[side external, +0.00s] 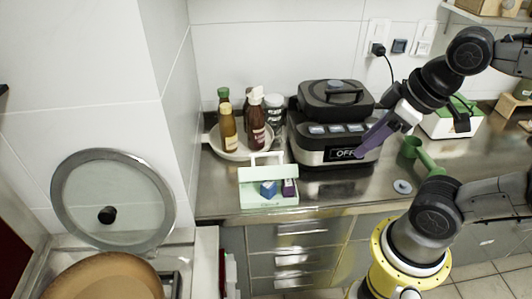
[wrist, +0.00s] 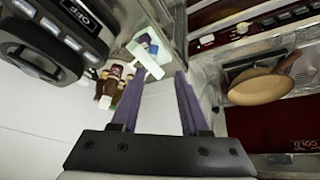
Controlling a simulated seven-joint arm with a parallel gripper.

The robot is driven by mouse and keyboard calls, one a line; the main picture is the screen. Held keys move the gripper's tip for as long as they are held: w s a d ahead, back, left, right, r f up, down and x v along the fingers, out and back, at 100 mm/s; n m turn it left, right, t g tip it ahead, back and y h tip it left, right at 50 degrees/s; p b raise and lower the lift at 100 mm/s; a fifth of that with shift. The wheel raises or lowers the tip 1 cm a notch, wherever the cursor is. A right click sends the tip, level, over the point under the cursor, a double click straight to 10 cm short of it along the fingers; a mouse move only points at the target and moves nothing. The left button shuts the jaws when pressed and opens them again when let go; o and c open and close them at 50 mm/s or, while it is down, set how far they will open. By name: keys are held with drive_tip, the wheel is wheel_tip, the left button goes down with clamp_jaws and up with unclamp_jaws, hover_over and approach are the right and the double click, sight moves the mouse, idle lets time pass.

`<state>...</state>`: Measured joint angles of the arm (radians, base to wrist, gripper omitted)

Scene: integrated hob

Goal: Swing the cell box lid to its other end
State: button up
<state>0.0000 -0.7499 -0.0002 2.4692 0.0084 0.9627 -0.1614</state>
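A pale green box (side external: 268,201) stands on the steel counter near its front edge, with a blue piece (side external: 268,188) and a purple piece (side external: 289,187) in it. A pale panel (side external: 262,173) with a white handle-like frame (side external: 267,156) stands up at its back; I cannot tell for sure whether this is the lid. The box also shows in the wrist view (wrist: 143,50), beyond my fingertips. My gripper (side external: 364,150), with purple fingers, is in front of the cooker, right of and above the box. The fingers are apart with nothing between them (wrist: 158,76).
A black cooker (side external: 310,149) with an "OFF" display stands right of the box. A tray (side external: 213,141) of bottles is behind it. A green scoop-like thing (side external: 418,154) and a white box with a green lid (side external: 452,120) are farther right. A pan (side external: 105,275) and a glass lid (side external: 112,185) are at left.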

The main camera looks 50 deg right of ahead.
drive_tip(key=w+r+n+g, duration=0.1)
drive_tip(key=w+r+n, duration=0.4)
drive_tip(key=w+r, duration=0.25)
drive_tip(key=n+g+y, duration=0.2)
drive_tip(key=n+g, duration=0.1)
drive_tip(key=g, duration=0.2)
hover_over(267, 167)
drive_tip(key=w+d, duration=0.3)
drive_tip(key=d, duration=0.1)
wheel_tip(267, 167, down, 5)
drive_tip(key=w+d+f+g, duration=0.1)
drive_tip(key=w+d+f, duration=0.2)
drive_tip(key=f, duration=0.6)
drive_tip(key=x, duration=1.4)
drive_tip(key=shift+a+m, duration=0.2)
drive_tip(key=shift+m, duration=0.2)
drive_tip(key=shift+s, duration=0.1)
drive_tip(key=shift+r, duration=0.1)
clamp_jaws()
